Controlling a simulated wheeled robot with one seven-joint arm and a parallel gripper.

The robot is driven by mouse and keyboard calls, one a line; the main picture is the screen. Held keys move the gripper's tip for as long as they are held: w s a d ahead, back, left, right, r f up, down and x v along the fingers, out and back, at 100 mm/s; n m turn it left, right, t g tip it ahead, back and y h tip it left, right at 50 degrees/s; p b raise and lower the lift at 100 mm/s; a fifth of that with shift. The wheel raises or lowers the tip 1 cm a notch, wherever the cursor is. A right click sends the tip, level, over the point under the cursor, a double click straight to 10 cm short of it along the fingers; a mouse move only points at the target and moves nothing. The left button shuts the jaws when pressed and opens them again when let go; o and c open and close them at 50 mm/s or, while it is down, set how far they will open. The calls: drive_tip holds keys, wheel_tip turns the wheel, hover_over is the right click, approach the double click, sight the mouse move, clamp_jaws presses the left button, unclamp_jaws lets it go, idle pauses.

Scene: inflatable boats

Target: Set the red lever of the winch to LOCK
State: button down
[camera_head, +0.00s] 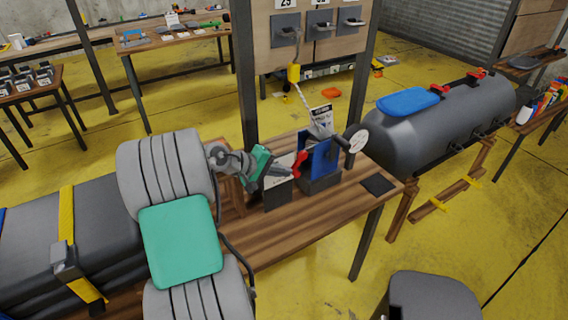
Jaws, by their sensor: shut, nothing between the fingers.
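The winch (316,152) is a blue unit on a dark base, standing on the wooden bench. Its red lever (299,163) sticks up on the left side of the blue body. My gripper (290,171) is shut and empty, coming in from the left with its tips at the lever. I cannot tell whether they touch it. A white and dark upright plate (279,190) stands in front of the winch's left side, below my gripper. Any LOCK marking is too small to read, so I cannot tell the lever's setting.
A round white disc (358,141) on a dark post stands right of the winch, and a white card (321,119) behind it. A dark pad (378,184) lies on the bench's (330,212) right end. A grey inflatable boat (440,125) lies beyond, on the right.

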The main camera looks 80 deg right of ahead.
drive_tip(key=shift+r+p, duration=0.45)
drive_tip(key=shift+r, duration=0.2)
drive_tip(key=w+a+r, duration=0.3)
drive_tip(key=w+a, duration=0.6)
drive_tip(key=shift+w+a+r, duration=0.2)
drive_tip(key=shift+w+a, duration=0.1)
